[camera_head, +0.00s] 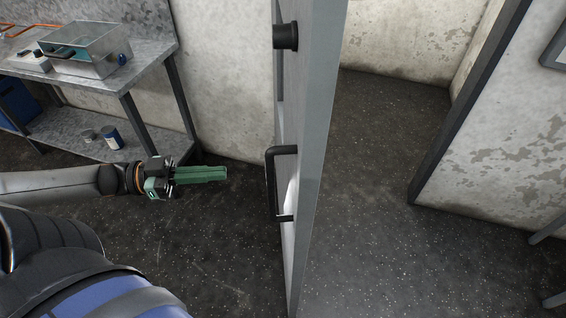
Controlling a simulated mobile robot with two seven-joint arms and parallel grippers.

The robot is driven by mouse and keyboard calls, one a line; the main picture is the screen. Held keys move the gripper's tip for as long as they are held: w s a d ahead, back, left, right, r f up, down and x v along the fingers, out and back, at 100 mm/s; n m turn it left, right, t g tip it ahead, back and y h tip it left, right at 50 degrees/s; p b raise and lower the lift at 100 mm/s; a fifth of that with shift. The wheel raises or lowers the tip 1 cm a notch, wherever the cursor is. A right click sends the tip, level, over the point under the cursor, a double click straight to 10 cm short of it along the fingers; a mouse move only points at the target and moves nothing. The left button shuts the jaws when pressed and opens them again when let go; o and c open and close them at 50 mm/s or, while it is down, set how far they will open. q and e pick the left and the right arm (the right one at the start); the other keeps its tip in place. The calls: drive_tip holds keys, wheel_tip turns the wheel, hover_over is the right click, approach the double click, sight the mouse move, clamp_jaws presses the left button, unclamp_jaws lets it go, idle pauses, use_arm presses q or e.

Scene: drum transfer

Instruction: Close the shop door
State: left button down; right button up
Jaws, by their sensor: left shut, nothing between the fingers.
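The shop door (312,130) stands open in the middle of the head view, seen nearly edge-on. Its grey edge faces me. My right gripper is not in view.
A metal workbench (150,75) with a clear-lidded box (88,50) stands at the left. Cans (110,137) sit on its lower shelf. The doorway's dark frame (470,100) is at the right. The speckled floor right of the door (390,200) is clear.

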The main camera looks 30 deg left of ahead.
sight(293, 169)
use_arm(q)
drive_tip(key=b+x, duration=0.1)
drive_tip(key=x, duration=0.2)
drive_tip(key=b+x, duration=0.1)
drive_tip(key=x, duration=0.3)
drive_tip(key=b+x, duration=0.2)
drive_tip(key=x, duration=0.2)
drive_tip(key=shift+s+f, duration=0.1)
drive_tip(key=shift+f, duration=0.2)
drive_tip(key=shift+b+x, duration=0.6)
drive_tip(key=shift+x, duration=0.3)
drive_tip(key=shift+r, duration=0.25)
